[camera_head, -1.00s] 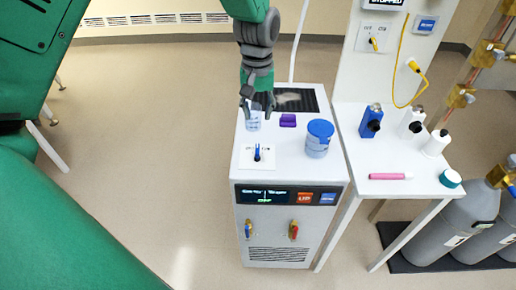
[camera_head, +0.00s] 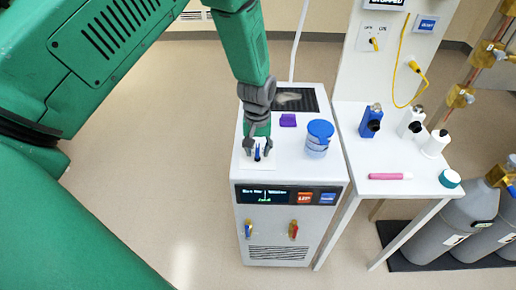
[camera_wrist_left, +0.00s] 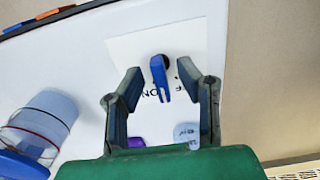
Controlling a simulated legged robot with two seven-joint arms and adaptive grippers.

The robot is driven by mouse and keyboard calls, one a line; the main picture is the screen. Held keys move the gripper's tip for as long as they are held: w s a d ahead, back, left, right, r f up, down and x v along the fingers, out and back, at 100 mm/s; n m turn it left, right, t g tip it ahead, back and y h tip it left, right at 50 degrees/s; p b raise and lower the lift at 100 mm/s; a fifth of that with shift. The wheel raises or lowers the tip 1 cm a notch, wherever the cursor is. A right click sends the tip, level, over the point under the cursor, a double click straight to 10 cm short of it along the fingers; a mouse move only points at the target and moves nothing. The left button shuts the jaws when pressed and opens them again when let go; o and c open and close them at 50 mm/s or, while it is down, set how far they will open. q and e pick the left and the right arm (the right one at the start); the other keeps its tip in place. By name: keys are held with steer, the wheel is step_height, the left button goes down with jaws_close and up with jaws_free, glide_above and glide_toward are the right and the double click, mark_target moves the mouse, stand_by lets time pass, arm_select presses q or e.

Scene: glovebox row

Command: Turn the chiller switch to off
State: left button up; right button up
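The chiller (camera_head: 244,222) is a white cabinet with a dark front display (camera_head: 265,195); the display text is too small to read surely. Its blue switch (camera_head: 257,154) stands on a white label plate on top. In the left wrist view the blue switch lever (camera_wrist_left: 160,80) lies between the fingers, with parts of the OFF and ON lettering beside it. My left gripper (camera_head: 257,147) is over the switch from above. In the wrist view this gripper (camera_wrist_left: 158,74) is open, with a gap visible on each side of the lever. My right gripper is not in view.
A blue-lidded jar (camera_head: 318,146) and a purple block (camera_head: 288,120) stand on the chiller top. A clear, bluish-marked item (camera_wrist_left: 187,132) lies near the gripper. A side table (camera_head: 385,155) at right holds bottles and a pink marker (camera_head: 390,176).

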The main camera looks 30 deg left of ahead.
arm_select(q)
jaws_close()
steer(key=n+p, duration=0.1)
steer(key=n, duration=0.2)
steer(key=shift+w+r, duration=0.1)
steer(key=shift+w+d+n+p, duration=0.1)
steer(key=shift+n+p, duration=0.25)
steer(key=shift+n, duration=1.05)
jaws_free()
